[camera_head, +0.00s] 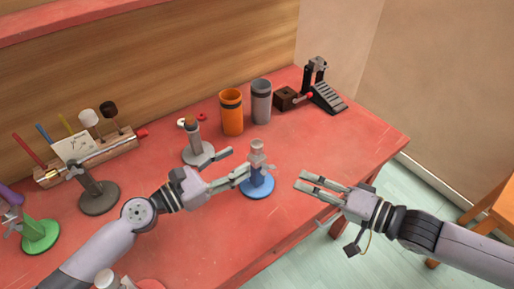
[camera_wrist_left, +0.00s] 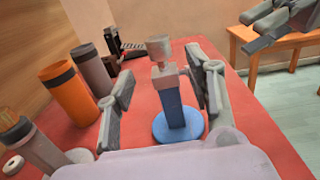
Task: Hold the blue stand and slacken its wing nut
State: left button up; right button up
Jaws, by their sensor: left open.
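The blue stand (camera_head: 257,186) stands upright on the red table, with a round blue base and a grey top part. In the left wrist view the blue stand (camera_wrist_left: 172,108) is between the two open fingers of my left gripper (camera_wrist_left: 162,95), with a gap visible on the left side. In the head view my left gripper (camera_head: 233,170) is just left of the stand. The wing nut cannot be told clearly; a grey fitting sits at the stand's top. My right gripper (camera_head: 318,187) is right of the stand, apart from it, with its fingers apart and empty.
A grey stand (camera_head: 199,152), an orange cup (camera_head: 231,112) and a grey cup (camera_head: 261,101) stand behind. A black pedal (camera_head: 326,97) is at the back right. A dark stand (camera_head: 98,196) and green stand (camera_head: 40,235) are at left. The table's right side is clear.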

aim_at(258, 149)
pick_arm(q)
jog(key=x, duration=0.7)
jog(key=shift+w+d, duration=0.25)
jog(key=shift+d, duration=0.05)
jog(key=shift+c, duration=0.5)
grip_shut()
dwell(0.9)
